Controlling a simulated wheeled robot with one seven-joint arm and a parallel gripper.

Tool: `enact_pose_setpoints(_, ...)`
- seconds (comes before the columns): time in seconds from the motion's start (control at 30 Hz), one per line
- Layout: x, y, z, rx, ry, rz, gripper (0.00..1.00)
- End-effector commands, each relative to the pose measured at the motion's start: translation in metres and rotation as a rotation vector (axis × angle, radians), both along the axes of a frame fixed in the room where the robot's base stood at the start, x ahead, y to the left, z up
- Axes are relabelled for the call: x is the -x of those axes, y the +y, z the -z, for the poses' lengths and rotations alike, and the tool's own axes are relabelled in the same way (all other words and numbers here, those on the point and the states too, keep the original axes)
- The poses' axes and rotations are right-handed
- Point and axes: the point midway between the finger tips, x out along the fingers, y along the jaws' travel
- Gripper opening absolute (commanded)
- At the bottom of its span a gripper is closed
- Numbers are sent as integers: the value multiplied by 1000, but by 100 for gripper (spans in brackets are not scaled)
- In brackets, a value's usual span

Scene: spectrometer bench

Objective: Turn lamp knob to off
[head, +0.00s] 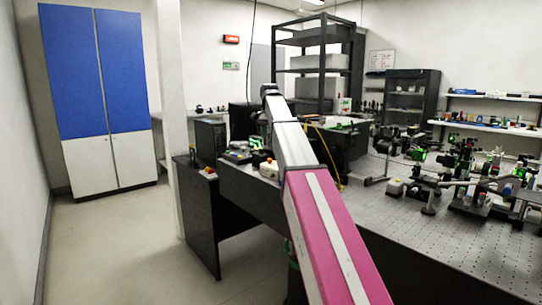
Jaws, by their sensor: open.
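I cannot make out the lamp or its knob; the items on the benches are too small to tell. My arm reaches from the bottom of the head view up and away over the near end of the benches. Its far end is at a dark joint in front of the back area. My gripper cannot be made out beyond it. A small white box with a red-orange top (269,168) sits on the bench just left of my arm.
A perforated optical table (455,240) with several mounted parts fills the right. A black rack (320,60) and dark shelf cabinet (409,95) stand behind. The floor (120,250) at left is clear.

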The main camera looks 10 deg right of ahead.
Motion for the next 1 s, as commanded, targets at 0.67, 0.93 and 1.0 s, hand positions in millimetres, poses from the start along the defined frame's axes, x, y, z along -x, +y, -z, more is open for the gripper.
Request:
enact_pose_setpoints(0.67, 1, 0, 94, 0, 1, 0, 48)
enact_pose_setpoints(0.93, 0, 0, 108, 0, 0, 0, 48)
enact_pose_setpoints(1.0, 0, 0, 108, 1, -1, 0, 48)
